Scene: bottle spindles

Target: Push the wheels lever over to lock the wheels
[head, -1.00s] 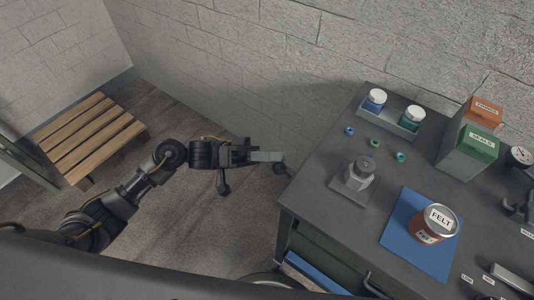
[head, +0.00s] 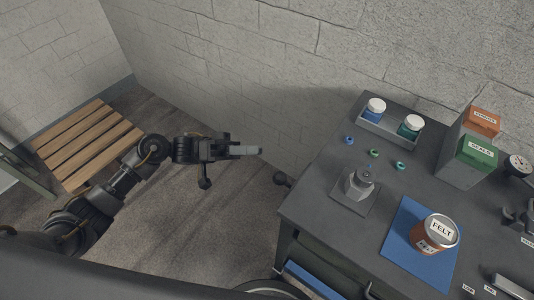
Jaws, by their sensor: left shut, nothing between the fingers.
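A dark round knob (head: 282,179) sticks out low beside the left edge of the workbench; it looks like the end of the wheels lever, but no label shows on it. Most of its arm is hidden by the bench. My left gripper (head: 250,151) is shut and empty. Its pale fingers point right, toward the bench, and in the picture they end up and left of the knob, with a gap between. My right gripper is not in view.
The workbench (head: 318,220) carries a grey hexagonal piece on a plate (head: 360,184), a blue mat (head: 400,245) with a FELT can (head: 430,238), a jar tray (head: 390,131) and boxes. A slatted wooden bench (head: 85,140) stands left. The floor between is clear.

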